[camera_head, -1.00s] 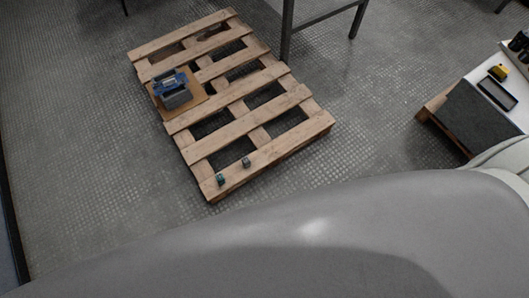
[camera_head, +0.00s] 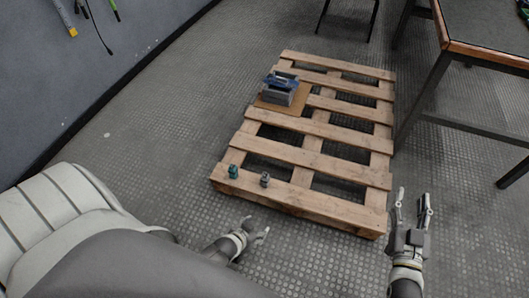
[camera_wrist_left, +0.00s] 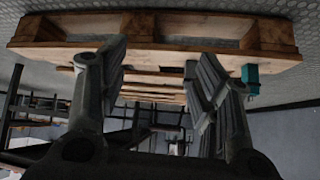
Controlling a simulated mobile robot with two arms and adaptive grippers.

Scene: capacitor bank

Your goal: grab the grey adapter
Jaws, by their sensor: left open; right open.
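A small grey adapter (camera_head: 265,179) stands on the near board of a wooden pallet (camera_head: 330,208). A small teal piece (camera_head: 232,171) stands just left of it; a teal piece also shows in the left wrist view (camera_wrist_left: 250,76). My left gripper (camera_head: 257,227) is open and empty, low in front of the pallet's near edge, apart from the adapter. In the left wrist view its two fingers (camera_wrist_left: 160,55) frame the pallet, and I cannot clearly make out the adapter there. My right gripper (camera_head: 414,195) is open and empty, right of the pallet's near right corner.
A blue and grey device (camera_head: 281,88) sits on a brown board (camera_head: 272,106) at the pallet's far left. A dark table (camera_head: 487,48) with metal legs stands at the right. A wall with hanging tools (camera_head: 66,17) is at the left. The floor left of the pallet is clear.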

